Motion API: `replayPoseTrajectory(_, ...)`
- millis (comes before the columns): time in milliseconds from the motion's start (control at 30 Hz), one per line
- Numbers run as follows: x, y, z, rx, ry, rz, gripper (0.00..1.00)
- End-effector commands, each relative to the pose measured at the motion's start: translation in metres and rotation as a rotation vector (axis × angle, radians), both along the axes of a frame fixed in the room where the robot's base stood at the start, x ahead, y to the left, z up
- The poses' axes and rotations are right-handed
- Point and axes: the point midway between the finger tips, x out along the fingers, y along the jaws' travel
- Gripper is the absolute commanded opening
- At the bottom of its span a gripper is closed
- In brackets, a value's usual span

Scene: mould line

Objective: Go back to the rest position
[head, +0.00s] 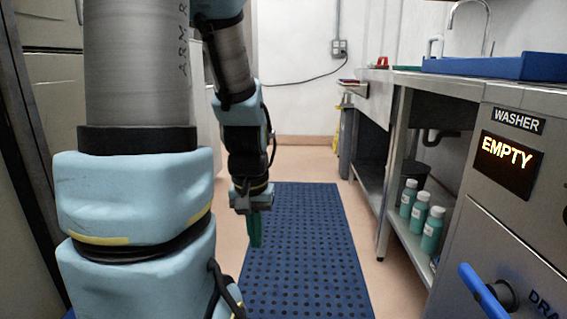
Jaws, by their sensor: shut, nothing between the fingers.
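My gripper (255,242) hangs pointing down in the middle of the head view, at the end of my folded arm. Its narrow green fingers are together and hold nothing. They show in front of the blue perforated floor mat (312,250), well clear of the counter on the right. My large grey and light-blue arm links fill the left of the view and hide what is behind them.
On the right stands a steel washer (480,150) with an "EMPTY" display and a blue handle (484,291). A blue tray (495,67) is on the counter. Several green bottles (419,218) stand on the lower shelf. The aisle over the mat is clear.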

Motion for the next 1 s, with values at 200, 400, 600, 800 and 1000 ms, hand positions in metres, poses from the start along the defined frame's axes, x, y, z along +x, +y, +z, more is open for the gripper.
replayPoseTrajectory(200,-0.002,0.009,0.042,0.001,-0.053,0.037,0.0)
replayPoseTrajectory(400,-0.002,0.009,0.083,0.0,-0.052,0.036,0.0)
replayPoseTrajectory(600,-0.002,0.009,0.144,0.0,-0.051,0.035,0.0)
replayPoseTrajectory(800,-0.002,0.009,0.208,0.0,-0.051,0.034,0.0)
replayPoseTrajectory(1000,-0.002,0.009,0.271,0.0,-0.05,0.034,0.0)
